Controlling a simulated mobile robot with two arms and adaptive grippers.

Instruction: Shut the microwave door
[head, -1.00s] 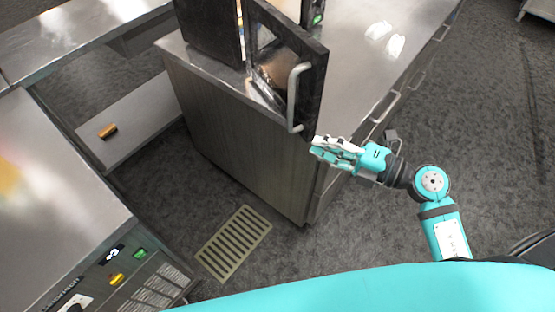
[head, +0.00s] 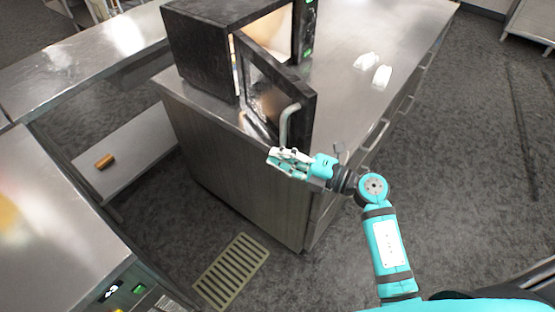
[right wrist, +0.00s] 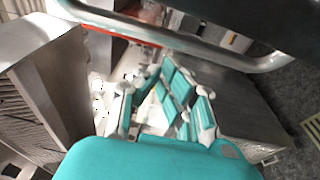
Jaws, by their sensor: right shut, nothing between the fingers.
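The black microwave (head: 205,45) stands on the steel counter. Its door (head: 268,92) is swung open, sticking out past the counter's near end. The door's curved metal handle (head: 288,122) is on the door's outer edge. My right gripper (head: 272,158) is shut and empty, just below the handle's lower end in the head view. In the right wrist view the handle (right wrist: 190,48) crosses the top of the picture, beyond the fingers of my right gripper (right wrist: 165,85). I cannot tell whether they touch. My left gripper is not in view.
The steel counter (head: 345,95) carries two small white items (head: 373,70) right of the microwave. A low shelf (head: 130,160) with a small orange-brown object (head: 105,161) is at left. A floor grate (head: 231,270) lies before the cabinet.

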